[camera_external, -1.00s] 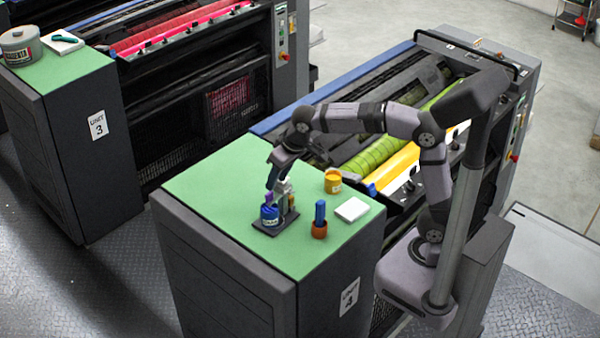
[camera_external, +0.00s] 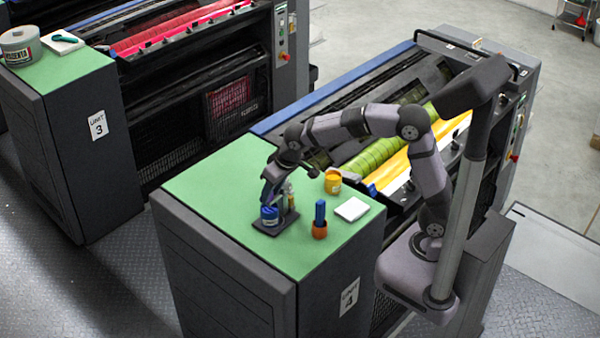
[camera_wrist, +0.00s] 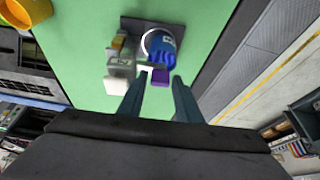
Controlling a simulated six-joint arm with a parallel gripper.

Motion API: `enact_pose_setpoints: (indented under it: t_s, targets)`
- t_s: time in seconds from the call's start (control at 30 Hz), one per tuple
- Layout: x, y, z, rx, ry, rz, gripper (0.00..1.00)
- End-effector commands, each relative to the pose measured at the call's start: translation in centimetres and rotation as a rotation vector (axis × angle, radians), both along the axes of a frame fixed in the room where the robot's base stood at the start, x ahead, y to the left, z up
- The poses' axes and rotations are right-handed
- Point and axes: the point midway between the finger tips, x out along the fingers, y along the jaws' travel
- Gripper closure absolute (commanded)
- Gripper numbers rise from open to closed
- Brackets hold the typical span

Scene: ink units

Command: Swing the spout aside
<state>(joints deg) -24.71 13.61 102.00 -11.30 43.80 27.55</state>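A dark stand plate (camera_external: 284,222) on the green top holds a blue can (camera_external: 269,214) and an upright dispenser (camera_external: 289,197) with yellow and pale parts. In the wrist view the blue can (camera_wrist: 164,48), the dispenser (camera_wrist: 119,72) and the plate (camera_wrist: 135,27) show from above. A purple tab (camera_wrist: 160,77), perhaps part of the spout, sits at the can's near side. My gripper (camera_wrist: 158,80) is open, its two fingertips on either side of the tab, with small gaps showing. In the external view my gripper (camera_external: 267,199) is low over the can and hides the tab.
The green top (camera_external: 215,190) is clear to the left. The press rollers (camera_external: 380,155) lie behind.

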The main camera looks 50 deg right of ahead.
Motion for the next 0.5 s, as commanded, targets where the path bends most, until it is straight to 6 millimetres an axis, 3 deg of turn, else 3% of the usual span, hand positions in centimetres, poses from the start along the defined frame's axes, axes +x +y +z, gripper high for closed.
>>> enact_pose_setpoints:
  t_s: [0.03,0.13,0.5]
  targets:
    - [0.0,0.0,0.01,0.0,0.0,0.0,0.78]
    - [0.0,0.0,0.02,0.0,0.0,0.0,1.0]
    - [0.25,0.09,0.02,0.0,-0.001,-0.03,1.0]
